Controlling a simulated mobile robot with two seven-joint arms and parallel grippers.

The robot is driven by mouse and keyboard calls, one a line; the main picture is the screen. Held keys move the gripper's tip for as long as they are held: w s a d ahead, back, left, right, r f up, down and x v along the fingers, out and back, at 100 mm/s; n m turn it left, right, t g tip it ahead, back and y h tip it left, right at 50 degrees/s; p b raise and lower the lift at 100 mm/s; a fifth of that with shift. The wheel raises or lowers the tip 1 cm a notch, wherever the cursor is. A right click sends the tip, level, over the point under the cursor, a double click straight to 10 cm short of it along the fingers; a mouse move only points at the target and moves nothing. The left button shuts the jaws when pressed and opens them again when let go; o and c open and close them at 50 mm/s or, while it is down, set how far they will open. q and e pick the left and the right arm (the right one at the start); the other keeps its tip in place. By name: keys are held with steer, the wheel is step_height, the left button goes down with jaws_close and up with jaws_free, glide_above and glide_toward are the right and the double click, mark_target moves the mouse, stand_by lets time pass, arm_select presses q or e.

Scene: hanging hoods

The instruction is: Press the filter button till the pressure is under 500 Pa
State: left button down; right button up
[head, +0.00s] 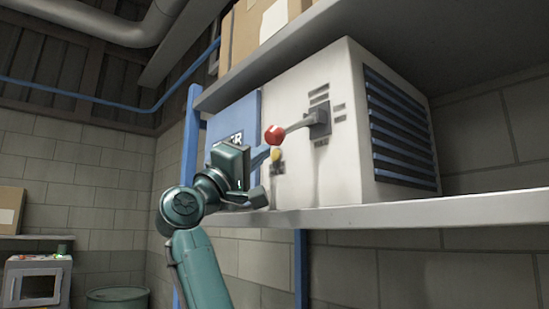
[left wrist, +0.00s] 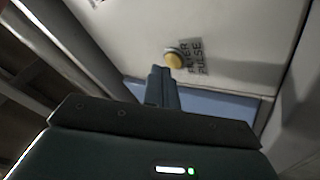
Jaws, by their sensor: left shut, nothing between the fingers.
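The yellow filter button (head: 276,154) is on the front of a white unit (head: 330,180), below a red-knobbed lever. In the left wrist view the button (left wrist: 174,58) has a label beside it reading roughly "FILTER PULSE". My left gripper (head: 262,152) is in front of the unit, just left of the button. Its shut, empty fingers (left wrist: 161,72) point towards the button and end just beside it in the left wrist view. I cannot tell whether they touch it. No pressure reading can be made out. My right gripper is not in view.
The red-knobbed lever (head: 275,135) sticks out just above the button, close to my left gripper. The unit stands on a grey shelf (head: 400,214) beside a blue panel (head: 246,115). Cardboard boxes (head: 245,35) are above. A small machine (head: 38,280) stands at lower left.

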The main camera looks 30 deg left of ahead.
arm_select(q)
steer(key=shift+s+a, duration=0.1)
steer(key=shift+s, duration=0.05)
steer(key=s, duration=0.1)
steer(key=s+a+b, duration=0.1)
steer(key=s, duration=0.1)
steer(key=s+a, duration=0.1)
steer(key=shift+s+b, duration=0.3)
stand_by(0.9)
